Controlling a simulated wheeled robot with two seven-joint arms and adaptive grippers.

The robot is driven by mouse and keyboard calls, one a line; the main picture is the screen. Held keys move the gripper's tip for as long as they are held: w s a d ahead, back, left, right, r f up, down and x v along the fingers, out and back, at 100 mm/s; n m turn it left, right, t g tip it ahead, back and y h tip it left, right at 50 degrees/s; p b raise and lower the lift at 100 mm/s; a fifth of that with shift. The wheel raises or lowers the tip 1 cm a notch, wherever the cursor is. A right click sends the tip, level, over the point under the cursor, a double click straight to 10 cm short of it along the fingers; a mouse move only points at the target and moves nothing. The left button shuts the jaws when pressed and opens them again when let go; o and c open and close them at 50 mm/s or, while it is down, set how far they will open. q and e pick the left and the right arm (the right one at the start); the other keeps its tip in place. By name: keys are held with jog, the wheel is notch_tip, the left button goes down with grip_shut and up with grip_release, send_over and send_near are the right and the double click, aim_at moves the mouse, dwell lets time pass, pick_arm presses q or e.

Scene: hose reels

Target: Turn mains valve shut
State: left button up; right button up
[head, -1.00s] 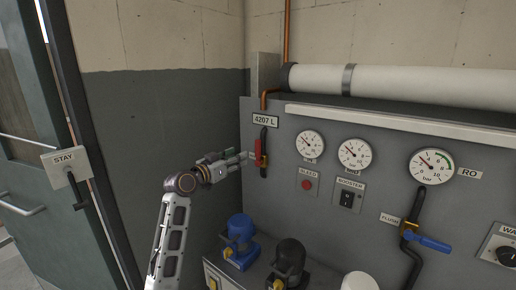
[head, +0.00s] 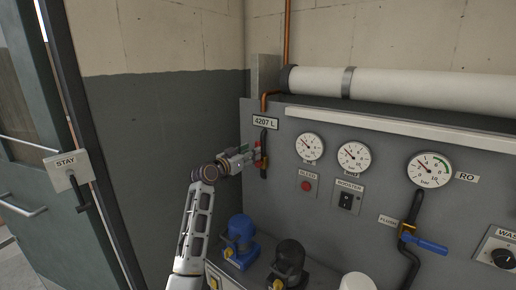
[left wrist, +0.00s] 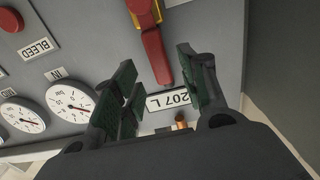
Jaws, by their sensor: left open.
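The mains valve has a red lever (left wrist: 156,58) and a yellow body (left wrist: 146,14) in the left wrist view. The lever points toward the 4207 L label (left wrist: 168,98). In the head view the red valve (head: 258,156) sits on the dark pipe below that label, partly covered by my left gripper (head: 248,158). In the left wrist view my left gripper (left wrist: 156,62) is open, with the lever showing between its two fingers. I cannot tell whether either finger touches it. My right gripper is not in view.
Gauges (head: 354,157), a bleed button (head: 307,186) and a blue-handled flush valve (head: 424,245) lie to the right on the panel. A blue pump (head: 240,232) and a black pump (head: 289,260) stand below. A dark wall and door are at left.

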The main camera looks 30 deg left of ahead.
pick_arm(q)
jog(key=shift+w+d+p, duration=0.15)
jog(key=shift+w+p, duration=0.15)
jog(key=shift+w, duration=1.1)
jog(key=shift+w+d+p, duration=0.1)
jog(key=shift+w+p, duration=0.2)
jog(key=shift+w, duration=1.05)
grip_shut()
